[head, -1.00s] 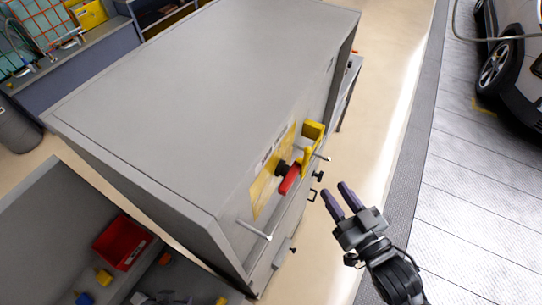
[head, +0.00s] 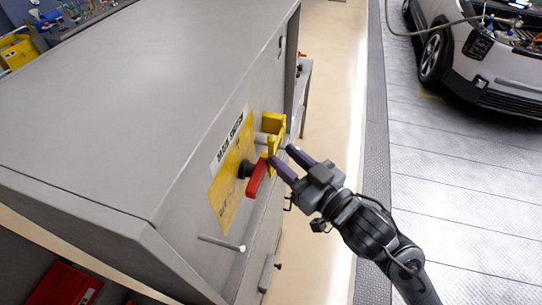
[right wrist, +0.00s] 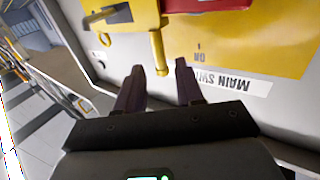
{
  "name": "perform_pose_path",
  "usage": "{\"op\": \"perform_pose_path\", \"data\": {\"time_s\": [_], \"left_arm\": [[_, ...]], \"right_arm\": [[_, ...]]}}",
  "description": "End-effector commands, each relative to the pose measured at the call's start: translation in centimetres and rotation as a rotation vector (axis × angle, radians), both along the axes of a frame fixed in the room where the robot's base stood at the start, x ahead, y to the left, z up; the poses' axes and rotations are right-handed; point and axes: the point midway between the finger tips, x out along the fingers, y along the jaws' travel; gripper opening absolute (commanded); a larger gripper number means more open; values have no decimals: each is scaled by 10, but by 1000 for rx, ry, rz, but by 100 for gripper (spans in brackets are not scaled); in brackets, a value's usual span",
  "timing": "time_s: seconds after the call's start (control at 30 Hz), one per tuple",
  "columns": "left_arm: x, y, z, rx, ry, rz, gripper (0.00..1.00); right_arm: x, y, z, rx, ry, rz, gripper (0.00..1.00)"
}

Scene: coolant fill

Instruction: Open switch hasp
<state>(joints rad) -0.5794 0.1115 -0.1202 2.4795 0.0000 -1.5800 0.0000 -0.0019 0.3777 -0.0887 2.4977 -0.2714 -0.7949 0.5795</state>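The yellow switch hasp (head: 274,124) is mounted on the front of the grey cabinet, by a yellow plate (head: 229,193) labelled MAIN SWITCH. The red switch handle (head: 257,178) sits just below it. My right gripper (head: 281,154) is open, with its fingertips close to the lower end of the hasp. In the right wrist view, a yellow bar (right wrist: 159,52) of the hasp points down into the gap between the open fingertips (right wrist: 159,69). I cannot tell whether either finger touches it. My left gripper is not in view.
The grey cabinet (head: 150,80) fills the left and middle. A metal rod handle (head: 221,243) sticks out of its front below the switch. A red bin (head: 62,286) is at bottom left. The floor aisle right of the cabinet is clear, with a car (head: 480,55) beyond.

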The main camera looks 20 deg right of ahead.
Motion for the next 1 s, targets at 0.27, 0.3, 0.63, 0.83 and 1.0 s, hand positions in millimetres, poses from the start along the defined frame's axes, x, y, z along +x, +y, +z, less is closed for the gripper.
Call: {"op": "perform_pose_path", "data": {"time_s": [0.27,0.3,0.63,0.83,1.0], "left_arm": [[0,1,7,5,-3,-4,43],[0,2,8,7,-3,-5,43],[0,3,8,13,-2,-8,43],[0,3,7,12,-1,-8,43],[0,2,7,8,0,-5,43]], "right_arm": [[38,12,2,3,1,0,37],[41,13,2,2,1,0,37],[52,16,0,0,1,1,37],[51,16,0,0,1,1,34],[51,16,0,0,1,1,8]]}}
